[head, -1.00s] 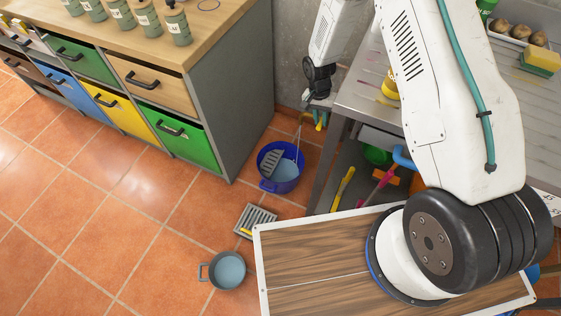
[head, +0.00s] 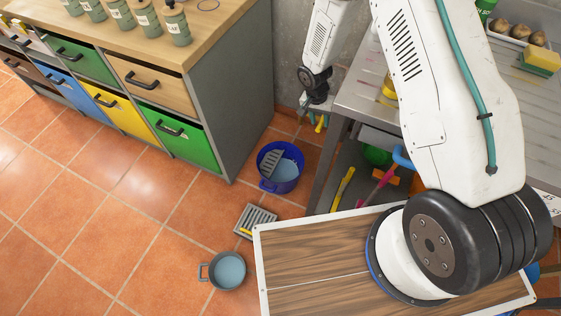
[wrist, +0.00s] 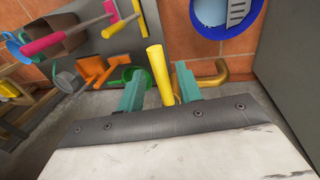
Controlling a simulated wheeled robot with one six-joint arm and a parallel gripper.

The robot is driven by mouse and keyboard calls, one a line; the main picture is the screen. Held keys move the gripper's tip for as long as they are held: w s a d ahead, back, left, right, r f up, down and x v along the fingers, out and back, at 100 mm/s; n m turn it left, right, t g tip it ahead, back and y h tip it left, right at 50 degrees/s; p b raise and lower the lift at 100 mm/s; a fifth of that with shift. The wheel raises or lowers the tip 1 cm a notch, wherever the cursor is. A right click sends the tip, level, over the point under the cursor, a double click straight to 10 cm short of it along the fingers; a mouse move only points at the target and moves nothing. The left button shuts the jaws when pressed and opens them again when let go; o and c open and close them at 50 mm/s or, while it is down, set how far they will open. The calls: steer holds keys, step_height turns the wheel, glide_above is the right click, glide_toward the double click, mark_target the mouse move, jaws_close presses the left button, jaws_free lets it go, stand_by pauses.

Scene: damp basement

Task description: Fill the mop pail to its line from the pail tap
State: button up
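The blue mop pail (head: 267,185) stands on the floor by the wall, with water and a grey slotted wringer inside. Its fill line cannot be made out. In the wrist view the pail rim (wrist: 257,12) shows at the top right. The brass pail tap (wrist: 214,75) has a yellow lever (wrist: 157,70). My gripper (wrist: 160,82) is open, its teal fingers on either side of the lever with gaps showing. No stream shows from the tap now. In the head view my gripper (head: 321,113) is small and partly hides the tap.
A floor drain grate (head: 255,221) and a grey pot of water (head: 229,270) lie in front of the pail. A drawer cabinet (head: 235,110) stands left, a metal bench (head: 358,95) right. Tools on the bench's lower shelf include a green bucket (wrist: 118,74).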

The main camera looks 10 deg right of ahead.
step_height(320, 180, up, 6)
steer(key=a, duration=0.1)
steer(key=shift+w, duration=0.25)
stand_by(0.5)
steer(key=s+d+r+n+t+h, duration=0.1)
steer(key=s+d+r+n, duration=0.1)
steer(key=r, duration=1.5)
steer(key=s+d+r+n+t, duration=0.1)
steer(key=s+d+r+n, duration=0.1)
steer(key=r, duration=1.4)
steer(key=s+r+n+y, duration=0.1)
steer(key=s+r, duration=0.1)
steer(key=s, duration=0.7)
steer(key=s+r+n+y, duration=0.1)
steer(key=s+r, duration=0.2)
steer(key=s, duration=0.7)
steer(key=s+r+y, duration=0.1)
steer(key=s+r, duration=0.2)
steer(key=s, duration=0.7)
steer(key=shift+r+n, duration=0.25)
steer(key=shift+n, duration=0.15)
